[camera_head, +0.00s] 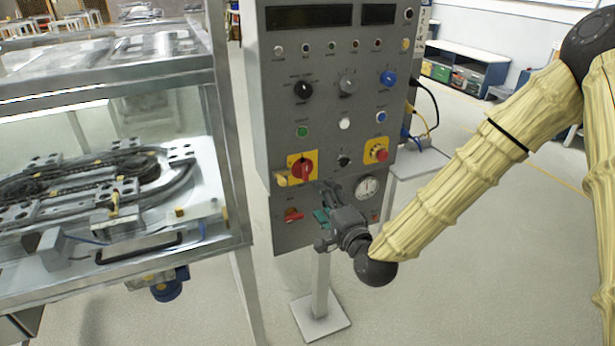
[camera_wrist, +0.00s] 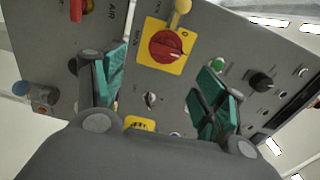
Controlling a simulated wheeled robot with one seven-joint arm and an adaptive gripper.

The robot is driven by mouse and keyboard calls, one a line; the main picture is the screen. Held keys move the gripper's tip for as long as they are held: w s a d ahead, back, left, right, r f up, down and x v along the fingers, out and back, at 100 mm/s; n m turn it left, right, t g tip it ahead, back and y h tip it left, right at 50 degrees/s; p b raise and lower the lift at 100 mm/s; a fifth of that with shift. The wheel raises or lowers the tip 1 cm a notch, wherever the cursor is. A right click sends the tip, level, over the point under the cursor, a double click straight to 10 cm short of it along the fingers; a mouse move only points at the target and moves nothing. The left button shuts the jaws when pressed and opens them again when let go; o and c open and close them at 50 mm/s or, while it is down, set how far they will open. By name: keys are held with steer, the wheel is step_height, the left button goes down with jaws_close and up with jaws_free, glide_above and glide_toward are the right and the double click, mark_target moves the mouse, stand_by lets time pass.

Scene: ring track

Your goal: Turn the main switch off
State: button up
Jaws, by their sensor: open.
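The main switch (camera_head: 302,168) is a red rotary knob on a yellow square plate, on the lower left of the grey control panel (camera_head: 330,115). In the wrist view the red knob (camera_wrist: 167,46) on its yellow plate lies ahead, between and beyond the fingers, with its pointer mark toward the right. A yellow piece, possibly a padlock or tag, (camera_wrist: 181,8) sits beside the plate's edge. My gripper (camera_head: 322,203) is in front of the panel, just below and right of the switch. Its green-padded fingers (camera_wrist: 160,92) are apart, with nothing between them, and do not visibly touch the knob.
A red air valve handle (camera_head: 292,215) is below the switch, and a pressure gauge (camera_head: 368,187) is to the right. A red emergency button (camera_head: 378,153) on yellow is nearby. A glass-cased ring track (camera_head: 120,185) stands left. Floor is free at right.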

mark_target(307, 174)
steer(key=x, duration=0.3)
steer(key=p+x, duration=0.1)
steer(key=x, duration=0.3)
steer(key=r+p+x, duration=0.1)
steer(key=x, duration=0.3)
steer(key=c, duration=1)
